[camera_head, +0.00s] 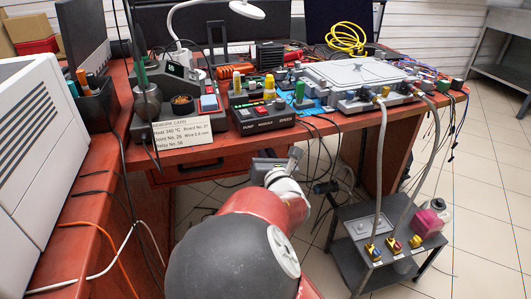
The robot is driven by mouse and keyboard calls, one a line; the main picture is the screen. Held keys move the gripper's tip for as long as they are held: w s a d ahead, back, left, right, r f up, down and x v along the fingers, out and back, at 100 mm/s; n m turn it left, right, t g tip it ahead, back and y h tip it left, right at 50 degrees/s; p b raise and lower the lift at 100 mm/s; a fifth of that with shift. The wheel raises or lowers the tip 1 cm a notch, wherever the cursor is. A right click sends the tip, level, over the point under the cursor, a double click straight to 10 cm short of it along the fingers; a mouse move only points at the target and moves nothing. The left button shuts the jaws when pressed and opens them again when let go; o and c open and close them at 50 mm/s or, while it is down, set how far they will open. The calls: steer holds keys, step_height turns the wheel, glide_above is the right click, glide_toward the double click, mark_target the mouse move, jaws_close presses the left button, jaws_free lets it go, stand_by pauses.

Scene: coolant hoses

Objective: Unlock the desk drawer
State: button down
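The desk (95,215) has a red-brown top. A drawer front (225,163) of the same colour shows below its front edge, with a dark handle on it. The drawer looks shut. My gripper (279,164) is in front of the desk, just right of the drawer front. It is seen from behind, past my red and black arm. My wrist partly hides the gripper, and I cannot tell whether its fingers are open or hold anything. I cannot make out a lock or a key.
A white card (182,132) stands at the desk edge above the drawer. A pump remote box (262,113) and a grey cold plate (355,75) with hoses stand on the desk. A low grey cart (350,262) stands at right. Cables hang under the desk.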

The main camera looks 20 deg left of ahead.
steer(key=shift+d+f+m+b, duration=0.1)
steer(key=shift+m+b, duration=2.05)
steer(key=shift+m, duration=1.65)
steer(key=shift+f+m+b, duration=0.1)
steer(key=shift+m+b, duration=2)
steer(key=shift+m, duration=1.7)
steer(key=c, duration=1.5)
jaws_free()
steer(key=v, duration=0.7)
steer(key=shift+s+d, duration=0.2)
steer(key=shift+s, duration=0.15)
